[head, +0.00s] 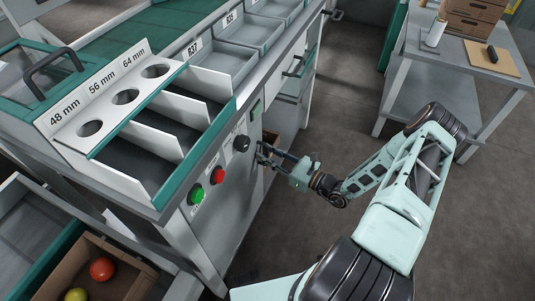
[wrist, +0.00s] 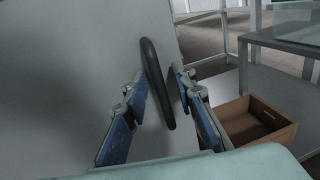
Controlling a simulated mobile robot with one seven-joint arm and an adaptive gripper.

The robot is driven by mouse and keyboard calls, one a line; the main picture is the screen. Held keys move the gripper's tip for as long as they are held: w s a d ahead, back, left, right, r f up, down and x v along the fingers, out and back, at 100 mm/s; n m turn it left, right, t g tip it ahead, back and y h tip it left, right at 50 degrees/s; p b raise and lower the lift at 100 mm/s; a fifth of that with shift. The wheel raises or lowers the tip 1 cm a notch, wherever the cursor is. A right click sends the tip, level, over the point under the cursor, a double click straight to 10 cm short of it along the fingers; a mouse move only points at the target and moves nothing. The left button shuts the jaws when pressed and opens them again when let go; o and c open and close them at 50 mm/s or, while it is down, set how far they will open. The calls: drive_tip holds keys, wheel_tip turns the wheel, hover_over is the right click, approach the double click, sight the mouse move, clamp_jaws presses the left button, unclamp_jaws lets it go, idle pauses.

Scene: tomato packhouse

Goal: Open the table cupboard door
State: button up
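The cupboard door (wrist: 90,70) is a plain grey panel filling the left of the wrist view. Its dark, upright bar handle (wrist: 153,62) stands near the door's right edge. My gripper (wrist: 159,80) has its two blue-padded fingers apart, one on each side of the handle, with small gaps visible between pads and bar. In the head view my gripper (head: 264,155) reaches the table front, below and right of the black knob. The handle and most of the door are hidden there. I cannot tell whether the door is ajar.
A green button (head: 197,195), red button (head: 218,175) and black knob (head: 241,143) sit on the table front near my gripper. An open cardboard box (wrist: 262,122) is right of the door. A side table (head: 470,50) stands behind; the floor between is clear.

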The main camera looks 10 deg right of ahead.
clamp_jaws()
drive_tip(key=shift+s+d, duration=0.15)
idle(0.4)
